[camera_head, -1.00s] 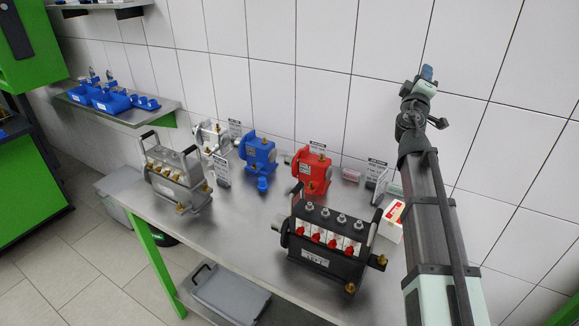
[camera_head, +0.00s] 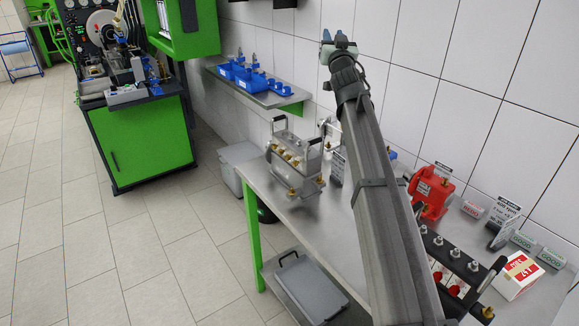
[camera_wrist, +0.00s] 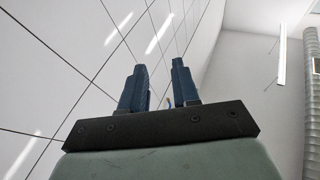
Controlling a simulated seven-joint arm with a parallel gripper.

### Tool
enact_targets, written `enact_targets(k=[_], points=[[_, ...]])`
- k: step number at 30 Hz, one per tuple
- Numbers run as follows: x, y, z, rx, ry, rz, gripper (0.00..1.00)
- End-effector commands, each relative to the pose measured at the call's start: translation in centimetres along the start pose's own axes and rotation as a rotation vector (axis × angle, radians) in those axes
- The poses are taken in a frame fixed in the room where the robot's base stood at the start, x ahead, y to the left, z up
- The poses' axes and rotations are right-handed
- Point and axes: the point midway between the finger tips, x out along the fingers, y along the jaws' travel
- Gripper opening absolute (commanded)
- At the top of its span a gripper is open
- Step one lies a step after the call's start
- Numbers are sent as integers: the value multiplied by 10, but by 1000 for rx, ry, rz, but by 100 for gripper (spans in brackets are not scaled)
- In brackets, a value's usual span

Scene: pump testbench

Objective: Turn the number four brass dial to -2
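No brass dial marked with a number four can be made out; markings are too small to read. A testbench with round gauges (camera_head: 101,27) on a green cabinet (camera_head: 143,143) stands at the back left in the head view. A silver pump (camera_head: 292,172) with several brass fittings stands on the steel table (camera_head: 317,233). My gripper (camera_head: 335,41) is raised near the white wall, above the table and well away from the testbench. In the wrist view its two blue fingers (camera_wrist: 158,66) stand apart with nothing between them.
A red pump (camera_head: 430,192) and a black pump (camera_head: 462,265) are on the table's right, beside a red-white box (camera_head: 518,275). A wall shelf (camera_head: 262,92) holds blue parts. The tiled floor (camera_head: 165,240) at left is clear.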

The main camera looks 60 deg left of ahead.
Motion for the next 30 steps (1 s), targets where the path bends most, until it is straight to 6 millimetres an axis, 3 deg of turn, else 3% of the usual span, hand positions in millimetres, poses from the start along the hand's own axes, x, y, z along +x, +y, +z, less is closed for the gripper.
enact_targets(k=[1, 6, 14, 18, 24, 30], points=[[14, -37, 3, 76, 3, -35, 31], [30, -126, 16, 278, -19, -106, 31], [28, -224, 58, 426, -142, -142, 31], [12, -268, 103, 435, -263, -120, 31], [-32, -299, 180, 344, -463, -12, 31], [-99, -294, 257, 151, -631, 206, 31]])
